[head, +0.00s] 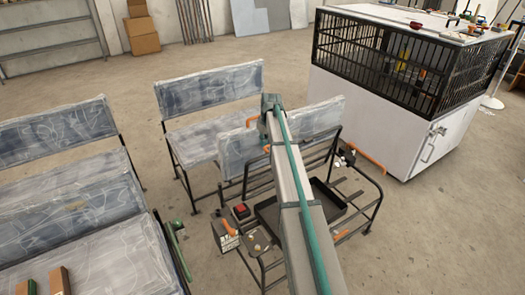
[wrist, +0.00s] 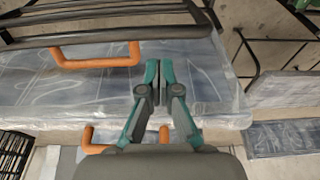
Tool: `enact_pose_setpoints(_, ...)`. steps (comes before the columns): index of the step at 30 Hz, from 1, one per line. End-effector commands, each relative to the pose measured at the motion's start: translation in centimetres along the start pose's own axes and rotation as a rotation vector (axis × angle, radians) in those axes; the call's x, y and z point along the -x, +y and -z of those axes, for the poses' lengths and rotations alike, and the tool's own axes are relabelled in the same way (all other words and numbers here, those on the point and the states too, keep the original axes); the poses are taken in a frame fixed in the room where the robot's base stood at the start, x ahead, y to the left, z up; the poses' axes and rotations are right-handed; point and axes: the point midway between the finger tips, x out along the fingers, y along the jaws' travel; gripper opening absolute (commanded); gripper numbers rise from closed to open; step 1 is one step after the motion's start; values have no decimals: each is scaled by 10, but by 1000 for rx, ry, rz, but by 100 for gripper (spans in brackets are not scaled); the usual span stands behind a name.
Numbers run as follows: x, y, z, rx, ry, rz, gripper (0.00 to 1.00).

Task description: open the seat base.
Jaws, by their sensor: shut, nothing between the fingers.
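A plastic-wrapped panel with a blue-grey surface (head: 318,117) stands steeply tilted at the back of a dark metal seat frame (head: 368,212). I cannot tell for sure whether it is the seat base or the backrest. In the wrist view the wrapped panel (wrist: 60,90) spans the middle, with an orange handle (wrist: 95,62) along its upper edge by dark bars. Another orange handle (wrist: 93,143) is partly hidden by my gripper's body. My gripper (wrist: 160,68) is shut and empty over the panel, between the handles. In the head view it shows at the panel (head: 271,103); contact is unclear.
A black tray (head: 267,213) sits low in the frame, partly behind my arm. A box with tools (head: 227,236) stands left of it. Other wrapped seats (head: 75,205) fill the left. A white cabinet with a black cage (head: 385,122) stands at the right. Open floor lies between.

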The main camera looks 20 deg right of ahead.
Motion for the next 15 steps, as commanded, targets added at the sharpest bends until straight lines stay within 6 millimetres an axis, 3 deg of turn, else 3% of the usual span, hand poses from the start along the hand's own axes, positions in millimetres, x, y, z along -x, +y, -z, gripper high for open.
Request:
enact_pose_setpoints(6,23,0,-2,0,1,0,0)
enact_pose_setpoints(14,28,2,-1,-64,14,-10,0)
enact_pose_setpoints(15,29,-1,-10,-100,26,-21,0)
